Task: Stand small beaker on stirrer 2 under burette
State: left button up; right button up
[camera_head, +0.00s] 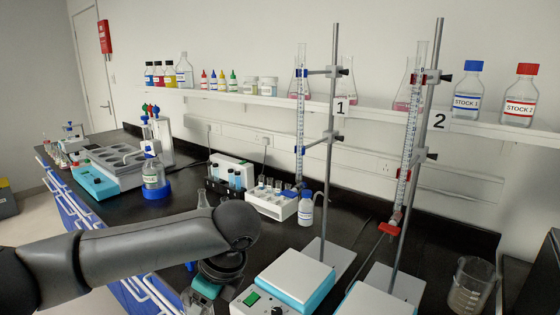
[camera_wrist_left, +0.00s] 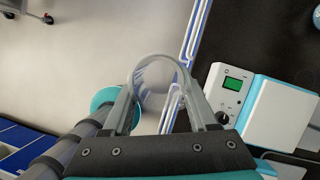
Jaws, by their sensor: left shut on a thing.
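My left gripper (camera_wrist_left: 160,88) is shut on a clear small beaker (camera_wrist_left: 158,66) in the left wrist view; its round rim shows between the fingers. Stirrer 2 (camera_head: 376,302) is at the bottom, partly cut off, to the right of stirrer 1 (camera_head: 294,276). The burette (camera_head: 409,145) by the "2" label, with a red tap (camera_head: 389,229), stands over it on a rod. A stirrer with a green display (camera_wrist_left: 272,112) shows right of the held beaker. My right gripper is not in view.
A beaker of cloudy liquid (camera_head: 470,286) stands at the far right. A second burette (camera_head: 300,110) and its rod (camera_head: 331,150) rise behind stirrer 1. A small white bottle (camera_head: 306,209) and tube racks (camera_head: 270,201) stand further back.

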pick_arm(q)
jog(key=s+r+n+g+h, duration=0.1)
jog(key=s+n, duration=0.4)
jog(key=n, duration=0.5)
jog(key=s+a+r+n+g+h, duration=0.1)
jog(key=s+r+n+g+h, duration=0.1)
jog(key=n, duration=0.9)
jog(key=s+g+h, duration=0.1)
jog(key=s+g, duration=0.1)
jog(key=g, duration=0.1)
jog(key=shift+s+a+r+n, duration=0.15)
jog(key=shift+s+a+n, duration=0.1)
jog(key=shift+s+n, duration=0.1)
jog(key=shift+r, duration=0.1)
jog(key=shift+w+d, duration=0.1)
